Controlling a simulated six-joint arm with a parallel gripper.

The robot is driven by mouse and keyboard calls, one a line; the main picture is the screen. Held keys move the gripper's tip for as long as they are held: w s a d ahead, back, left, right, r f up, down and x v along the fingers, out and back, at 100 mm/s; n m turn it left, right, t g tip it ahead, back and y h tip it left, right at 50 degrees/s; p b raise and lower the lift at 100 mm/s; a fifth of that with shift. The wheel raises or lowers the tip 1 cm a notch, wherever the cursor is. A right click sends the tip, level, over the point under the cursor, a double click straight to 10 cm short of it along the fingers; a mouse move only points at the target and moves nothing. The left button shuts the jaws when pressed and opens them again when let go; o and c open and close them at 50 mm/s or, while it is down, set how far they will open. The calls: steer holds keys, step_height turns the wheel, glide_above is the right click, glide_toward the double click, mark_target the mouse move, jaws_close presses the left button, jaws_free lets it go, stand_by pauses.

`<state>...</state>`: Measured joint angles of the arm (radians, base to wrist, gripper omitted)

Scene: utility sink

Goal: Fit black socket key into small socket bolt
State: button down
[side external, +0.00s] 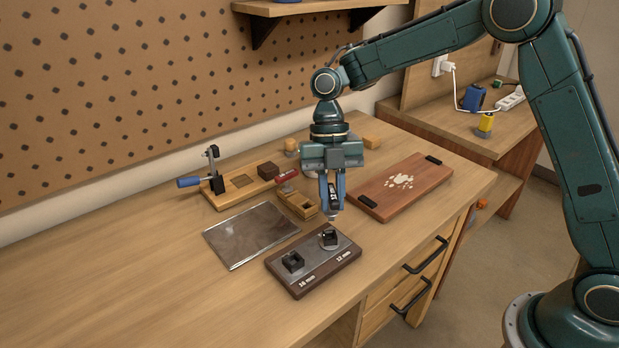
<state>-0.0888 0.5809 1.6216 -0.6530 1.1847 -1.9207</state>
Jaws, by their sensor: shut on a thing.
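The key hangs upright, with a grey lower end. The small socket bolt (329,238) is by the "12 mm" label, and a larger bolt (292,262) is by the "16 mm" label. The key's lower end is just above the small bolt in the picture. I cannot tell whether they touch or line up exactly.
A grey metal sheet (250,235) lies left of the plate. A brown board (405,185) with black ends lies right. The bench's front left is clear.

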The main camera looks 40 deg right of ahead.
mark_target(330, 183)
steer(key=shift+f, duration=1.45)
steer(key=shift+f, duration=1.45)
stand_by(0.9)
steer(key=c, duration=1.3)
jaws_free()
steer(key=shift+r, duration=0.1)
steer(key=shift+v, duration=3.65)
